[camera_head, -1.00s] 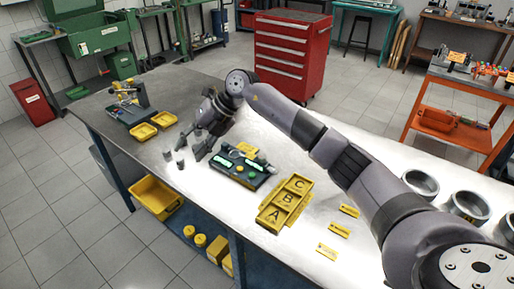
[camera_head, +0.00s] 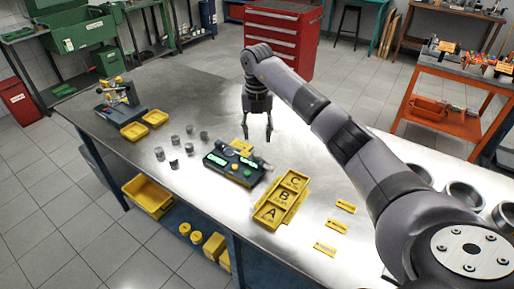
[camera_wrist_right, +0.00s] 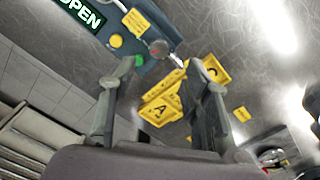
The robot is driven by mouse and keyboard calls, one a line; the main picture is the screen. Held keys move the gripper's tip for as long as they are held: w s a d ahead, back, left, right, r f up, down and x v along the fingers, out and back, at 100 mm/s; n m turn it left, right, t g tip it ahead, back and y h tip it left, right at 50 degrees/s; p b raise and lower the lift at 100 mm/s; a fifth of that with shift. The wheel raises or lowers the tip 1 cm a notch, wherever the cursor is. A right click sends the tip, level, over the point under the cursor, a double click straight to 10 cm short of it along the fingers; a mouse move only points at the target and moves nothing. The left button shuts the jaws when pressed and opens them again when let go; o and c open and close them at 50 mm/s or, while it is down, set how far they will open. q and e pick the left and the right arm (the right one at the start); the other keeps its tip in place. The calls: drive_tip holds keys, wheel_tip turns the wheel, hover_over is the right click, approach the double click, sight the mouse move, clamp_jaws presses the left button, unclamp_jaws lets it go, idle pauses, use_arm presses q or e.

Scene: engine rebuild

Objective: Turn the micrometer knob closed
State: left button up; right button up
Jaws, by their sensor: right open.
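The micrometer station (camera_head: 232,168) is a dark box with lit green displays and small buttons, standing on the metal workbench. In the right wrist view its green display reads OPEN, and the station body (camera_wrist_right: 148,72) fills the upper left. A round grey end, which looks like the micrometer knob (camera_wrist_right: 158,47), sticks out at its right side beside a thin rod. My right gripper (camera_head: 257,137) points down behind the station, with its fingers spread and empty. In the wrist view its two fingers (camera_wrist_right: 168,80) stand apart, with the knob showing between and beyond them. My left gripper is not in view.
A yellow tray marked A, B and C (camera_head: 283,200) lies right of the station, with small yellow labels (camera_head: 337,226) beyond it. Several small grey cylinders (camera_head: 174,164) stand to the left. Two yellow bins (camera_head: 134,131) sit farther left. Large metal rings (camera_head: 464,196) stand at right.

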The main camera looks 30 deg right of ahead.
sight(257, 153)
wheel_tip(257, 153, down, 8)
drive_tip(key=shift+r+p, duration=0.1)
drive_tip(key=shift+p, duration=0.7)
clamp_jaws()
